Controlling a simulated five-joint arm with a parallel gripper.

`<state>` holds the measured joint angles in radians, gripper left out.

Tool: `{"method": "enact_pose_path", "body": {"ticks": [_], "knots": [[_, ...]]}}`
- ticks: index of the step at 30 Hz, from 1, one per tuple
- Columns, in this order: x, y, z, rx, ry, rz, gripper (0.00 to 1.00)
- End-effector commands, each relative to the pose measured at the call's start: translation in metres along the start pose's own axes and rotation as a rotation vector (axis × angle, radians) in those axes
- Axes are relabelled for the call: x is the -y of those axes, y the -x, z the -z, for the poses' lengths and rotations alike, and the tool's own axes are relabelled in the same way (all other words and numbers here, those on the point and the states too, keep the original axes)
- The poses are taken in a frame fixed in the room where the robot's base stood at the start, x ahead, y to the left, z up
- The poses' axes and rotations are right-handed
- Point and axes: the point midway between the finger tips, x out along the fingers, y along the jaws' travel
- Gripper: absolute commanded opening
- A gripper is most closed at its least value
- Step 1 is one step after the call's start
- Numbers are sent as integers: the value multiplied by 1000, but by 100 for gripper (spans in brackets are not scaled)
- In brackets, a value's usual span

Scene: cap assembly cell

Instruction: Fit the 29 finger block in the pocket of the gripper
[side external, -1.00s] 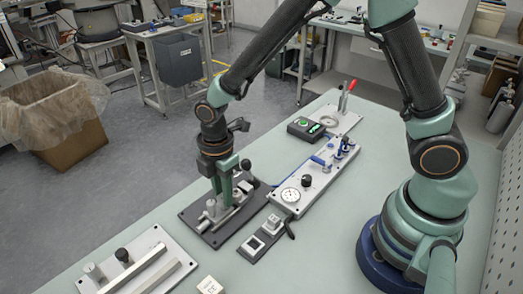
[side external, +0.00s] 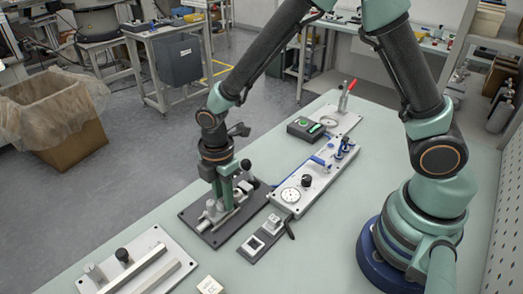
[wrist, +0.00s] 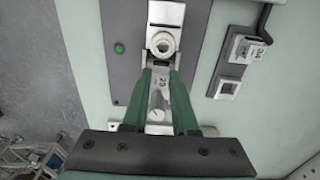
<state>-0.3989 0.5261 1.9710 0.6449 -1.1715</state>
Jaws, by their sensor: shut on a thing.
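The finger block marked 29 (wrist: 159,88) is pale and sits between the two green jaws of my gripper (wrist: 160,76), which is shut on it. The metal gripper fixture (wrist: 165,14) lies on a dark plate (wrist: 122,20), and its round ring (wrist: 163,42) shows just beyond my fingertips. In the side view my gripper (side external: 222,204) points down over this fixture (side external: 241,191) on the dark plate (side external: 190,215). The jaws and the fixture hide the block there. I cannot tell how deep the block sits in the pocket.
A small dark holder (side external: 246,256) on the right has an empty square opening (wrist: 229,88) and a block marked 34 (wrist: 246,51). A white plate with a dial (side external: 318,178) stands beyond it. A railed plate (side external: 140,262) and a pale block (side external: 209,285) lie in front.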

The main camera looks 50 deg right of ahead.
Motion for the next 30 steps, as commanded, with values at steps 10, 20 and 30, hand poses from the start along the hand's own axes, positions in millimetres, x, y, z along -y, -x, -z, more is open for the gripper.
{"method": "enact_pose_path", "body": {"ticks": [10, 20, 30], "knots": [[0, 0, 0, 0, 0, -1, 62], [-1, 10, 0, -1, 0, -3, 62], [-2, 75, 1, -3, 0, -7, 62]]}}
